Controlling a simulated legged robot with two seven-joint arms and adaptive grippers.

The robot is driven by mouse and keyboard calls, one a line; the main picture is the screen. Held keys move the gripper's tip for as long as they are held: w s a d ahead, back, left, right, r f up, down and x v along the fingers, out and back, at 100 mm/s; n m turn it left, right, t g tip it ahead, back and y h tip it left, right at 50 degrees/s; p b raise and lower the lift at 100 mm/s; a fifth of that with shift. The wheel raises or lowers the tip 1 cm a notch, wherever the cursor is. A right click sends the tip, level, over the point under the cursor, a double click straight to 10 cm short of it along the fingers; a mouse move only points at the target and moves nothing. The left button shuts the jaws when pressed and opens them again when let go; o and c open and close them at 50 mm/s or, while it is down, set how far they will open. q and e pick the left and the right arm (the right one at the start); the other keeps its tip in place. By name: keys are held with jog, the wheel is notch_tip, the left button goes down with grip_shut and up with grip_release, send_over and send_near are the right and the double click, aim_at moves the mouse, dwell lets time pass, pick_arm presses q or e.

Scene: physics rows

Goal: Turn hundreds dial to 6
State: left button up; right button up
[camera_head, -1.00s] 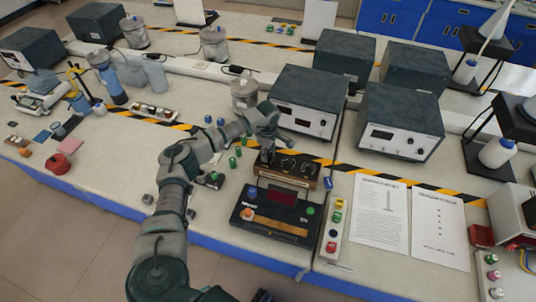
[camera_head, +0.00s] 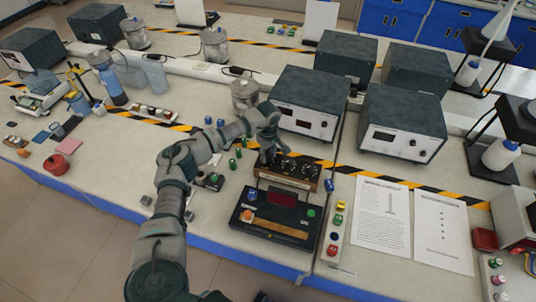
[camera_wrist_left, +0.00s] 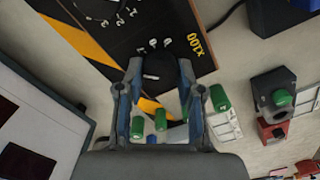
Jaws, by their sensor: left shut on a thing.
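The dial box (camera_head: 286,180) is a wooden-sided box with a black face and a row of black knobs, standing behind the black timer-like unit on the bench. In the left wrist view its face carries a yellow "X100" label (camera_wrist_left: 195,43) and white digits. My left gripper (camera_head: 267,157) reaches down at the left end of the box. In the left wrist view the left gripper (camera_wrist_left: 160,74) is shut on the black hundreds dial (camera_wrist_left: 157,67), with one finger on each side. Its pointer and some digits are hidden. My right gripper is not seen.
A black unit with a red display (camera_head: 283,199) sits in front of the dial box. A button strip (camera_head: 335,235) and printed sheets (camera_head: 381,210) lie to the right. Grey instruments (camera_head: 304,103) stand behind. Green cylinders (camera_wrist_left: 219,98) are near the gripper.

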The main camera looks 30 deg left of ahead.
aim_at(269, 154)
pick_arm(q)
jog(key=shift+w+r, duration=0.2)
jog(key=shift+r, duration=0.05)
jog(key=o, duration=1)
jog(key=shift+c, duration=0.2)
jog(key=shift+o, duration=1)
jog(key=shift+s+f, duration=0.1)
notch_tip(269, 154, up, 12)
